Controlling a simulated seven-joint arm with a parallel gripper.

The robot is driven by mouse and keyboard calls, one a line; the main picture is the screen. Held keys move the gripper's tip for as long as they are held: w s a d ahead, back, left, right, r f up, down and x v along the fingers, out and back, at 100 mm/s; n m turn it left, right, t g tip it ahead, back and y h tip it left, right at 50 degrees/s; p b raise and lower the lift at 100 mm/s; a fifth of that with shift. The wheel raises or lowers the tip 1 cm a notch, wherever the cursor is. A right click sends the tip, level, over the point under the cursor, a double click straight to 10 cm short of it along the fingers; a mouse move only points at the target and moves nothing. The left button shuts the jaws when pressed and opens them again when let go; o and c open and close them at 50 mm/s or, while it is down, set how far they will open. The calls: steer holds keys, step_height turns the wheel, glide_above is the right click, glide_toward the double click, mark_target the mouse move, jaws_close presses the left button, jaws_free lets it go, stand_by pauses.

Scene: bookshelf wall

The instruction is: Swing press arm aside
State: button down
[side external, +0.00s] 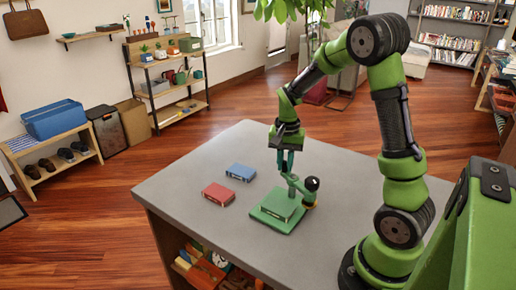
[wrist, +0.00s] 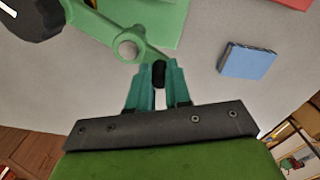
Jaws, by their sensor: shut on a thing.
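The press stands on the grey table. It has a green base (side external: 283,221), a green arm (side external: 294,182) raised above it, and a dark round knob (side external: 311,184) at its right. In the wrist view the press arm (wrist: 105,27) runs from upper left, with a ring (wrist: 128,47) along it, towards my fingers. My gripper (side external: 284,170) is above the base at the arm's left end. In the wrist view my gripper (wrist: 158,76) is shut on a small black handle (wrist: 159,71) at the arm's end. What lies on the base is hard to make out.
A blue book (side external: 240,172) and a red book (side external: 219,194) lie flat left of the press. The blue book also shows in the wrist view (wrist: 247,61). The grey table top (side external: 180,185) is otherwise clear around them.

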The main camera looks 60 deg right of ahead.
steer(key=n, duration=0.1)
steer(key=a+n, duration=0.1)
steer(key=n, duration=0.1)
steer(key=a+n, duration=0.1)
steer(key=n, duration=0.1)
steer(key=shift+w+r, duration=0.1)
steer(key=shift+w, duration=0.1)
stand_by(0.4)
steer(key=c, duration=1.1)
jaws_free()
steer(key=shift+o, duration=0.2)
step_height(320, 180, up, 17)
